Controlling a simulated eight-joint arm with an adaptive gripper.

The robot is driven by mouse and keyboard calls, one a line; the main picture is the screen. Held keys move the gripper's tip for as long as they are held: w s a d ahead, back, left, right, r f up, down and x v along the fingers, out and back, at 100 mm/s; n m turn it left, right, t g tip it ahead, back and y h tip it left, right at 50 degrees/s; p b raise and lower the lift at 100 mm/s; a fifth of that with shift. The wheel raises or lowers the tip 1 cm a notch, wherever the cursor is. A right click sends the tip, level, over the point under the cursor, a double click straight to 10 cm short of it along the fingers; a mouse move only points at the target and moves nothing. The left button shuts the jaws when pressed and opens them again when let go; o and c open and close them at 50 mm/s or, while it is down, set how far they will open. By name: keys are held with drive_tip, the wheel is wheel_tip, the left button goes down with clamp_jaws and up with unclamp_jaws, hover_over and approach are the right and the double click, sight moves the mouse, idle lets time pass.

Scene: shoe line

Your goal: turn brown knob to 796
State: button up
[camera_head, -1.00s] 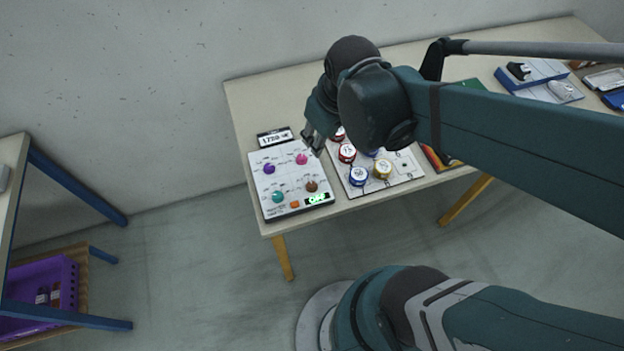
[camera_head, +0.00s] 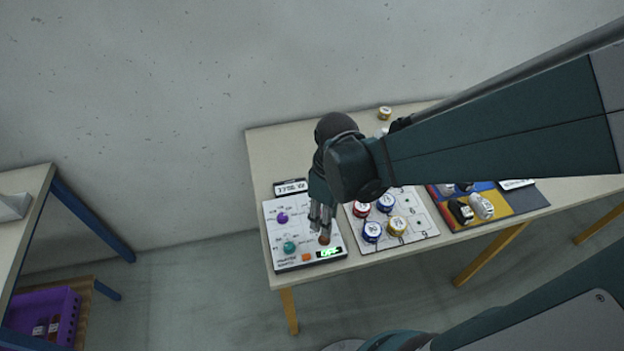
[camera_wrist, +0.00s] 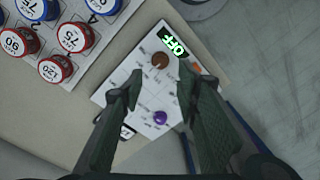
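The white control panel (camera_head: 274,234) lies on the left end of the table. The brown knob (camera_head: 324,239) is at its lower right; in the wrist view the brown knob (camera_wrist: 160,60) shows just beyond the fingertips. The panel's green display (camera_wrist: 174,42) beside it appears to read "OFF". My gripper (camera_head: 321,222) is above the panel, close to the brown knob. In the wrist view my gripper (camera_wrist: 160,82) is open, its two fingers apart with nothing between them. A purple knob (camera_wrist: 160,117) and, in the head view, a teal knob (camera_head: 290,247) are also on the panel. The pink knob is hidden.
A board (camera_head: 418,237) with several numbered red, blue and yellow caps lies right of the panel. A small label display (camera_head: 290,187) stands behind the panel. Farther right is a colourful mat (camera_head: 511,199) with shoes. A purple crate (camera_head: 68,320) is low at left.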

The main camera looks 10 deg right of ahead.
sight(324, 239)
drive_tip(key=shift+f, duration=0.2)
idle(0.4)
drive_tip(key=shift+s+a+f+b, duration=0.1)
drive_tip(key=shift+f+b, duration=0.4)
drive_tip(key=shift+f, duration=1.4)
drive_tip(key=shift+s+a+f+b, duration=0.1)
drive_tip(key=shift+f+b, duration=0.35)
drive_tip(key=shift+f, duration=1.4)
drive_tip(key=shift+c, duration=0.4)
drive_tip(key=c, duration=0.8)
